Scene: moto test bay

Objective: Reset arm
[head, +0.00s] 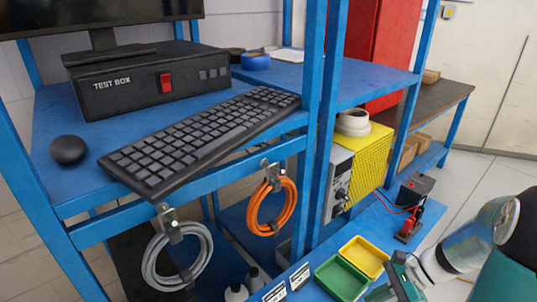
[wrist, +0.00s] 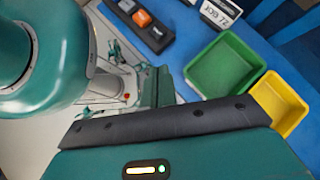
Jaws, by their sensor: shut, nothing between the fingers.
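My gripper (head: 402,282) is at the lower right of the head view, at the end of my teal and white arm. It is shut and empty. It is close to the green tray (head: 341,278) and the yellow tray (head: 364,257) on the blue lower shelf; whether it touches anything there I cannot tell. In the wrist view, a teal housing with a black edge and a lit strip fills the bottom. The green tray (wrist: 226,64) and yellow tray (wrist: 280,104) show beyond that edge. Both trays look empty.
Blue posts and shelf edges rise left of my gripper. A grey hose (head: 180,255) and an orange hose (head: 271,208) hang from hooks. A keyboard (head: 205,135) and test box (head: 148,78) stand above. A device with red clips (head: 410,218) sits behind the trays. Floor is open at right.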

